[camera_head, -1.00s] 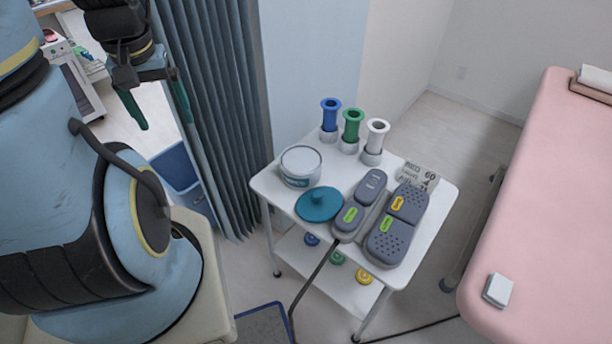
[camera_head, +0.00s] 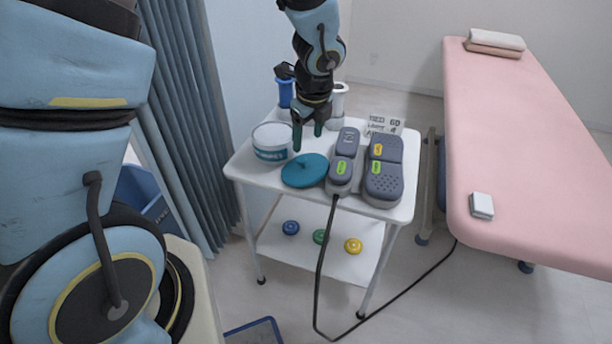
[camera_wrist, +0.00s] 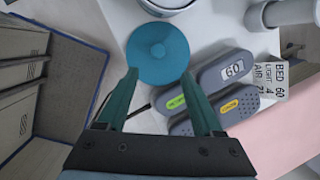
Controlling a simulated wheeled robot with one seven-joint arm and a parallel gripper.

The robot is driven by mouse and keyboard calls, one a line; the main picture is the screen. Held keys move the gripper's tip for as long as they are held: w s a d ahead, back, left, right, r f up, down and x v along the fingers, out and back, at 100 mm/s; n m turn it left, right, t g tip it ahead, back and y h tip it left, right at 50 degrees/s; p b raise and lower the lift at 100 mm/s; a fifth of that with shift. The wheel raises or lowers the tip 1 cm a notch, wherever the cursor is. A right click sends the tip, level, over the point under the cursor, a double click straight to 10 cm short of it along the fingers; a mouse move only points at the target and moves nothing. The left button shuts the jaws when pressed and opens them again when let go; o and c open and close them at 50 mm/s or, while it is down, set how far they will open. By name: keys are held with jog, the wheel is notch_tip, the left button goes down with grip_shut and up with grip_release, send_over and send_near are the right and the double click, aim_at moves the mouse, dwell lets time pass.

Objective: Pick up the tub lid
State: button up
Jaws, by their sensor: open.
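The tub lid (camera_head: 305,170) is a round teal disc with a small knob. It lies flat on the white trolley top, in front of the white tub (camera_head: 271,142) and left of the grey pedals. My gripper (camera_head: 307,136) is open and empty, with its green fingers pointing down above the trolley, behind and above the lid. In the wrist view the lid (camera_wrist: 158,54) lies beyond the tips of my gripper (camera_wrist: 160,74), roughly centred between them. The tub (camera_wrist: 168,5) is cut off at the top edge there.
Two grey pedal units (camera_head: 384,172) stand close right of the lid. A blue holder (camera_head: 284,93) and a white holder (camera_head: 338,100) stand behind my gripper. A printed card (camera_head: 384,124) lies at the back right. A pink bed (camera_head: 510,130) is to the right, a curtain (camera_head: 185,120) to the left.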

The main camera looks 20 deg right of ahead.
aim_at(303, 159)
jog(key=x, duration=0.3)
jog(key=shift+w+f, duration=0.1)
jog(key=shift+f, duration=0.15)
jog(key=shift+a+x, duration=0.15)
jog(key=shift+x, duration=1.25)
jog(key=shift+a+x, duration=0.1)
jog(key=shift+x, duration=1.25)
jog(key=shift+w+r, duration=0.1)
jog(key=shift+w, duration=0.1)
jog(key=shift+c, duration=0.3)
grip_shut()
